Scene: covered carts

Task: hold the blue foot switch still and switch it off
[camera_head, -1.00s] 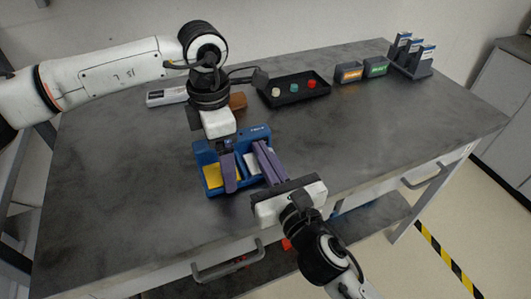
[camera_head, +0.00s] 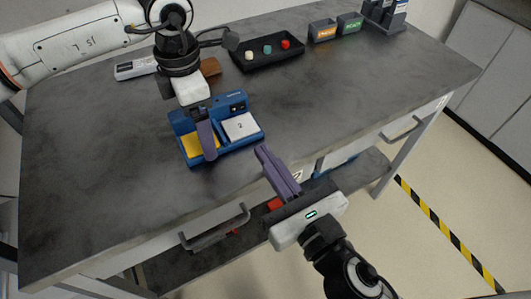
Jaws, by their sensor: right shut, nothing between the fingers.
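The blue foot switch (camera_head: 222,108) sits on the grey table near its front edge. It has a yellow pad at its left and a white pad marked 2 at its right, with a small dark panel behind the white pad. My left gripper (camera_head: 207,145) points down over the yellow side; its purple finger hides part of the housing. Whether it touches or grips the switch is unclear. My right gripper (camera_head: 266,152) is shut and empty, its purple fingers just right of and in front of the switch, apart from it.
A black tray (camera_head: 250,66) with white, teal and red round pieces stands at the back. Orange-labelled (camera_head: 322,32) and green-labelled (camera_head: 349,24) bins stand right of it. A brown block (camera_head: 210,67) is behind my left gripper. The table's right part is clear.

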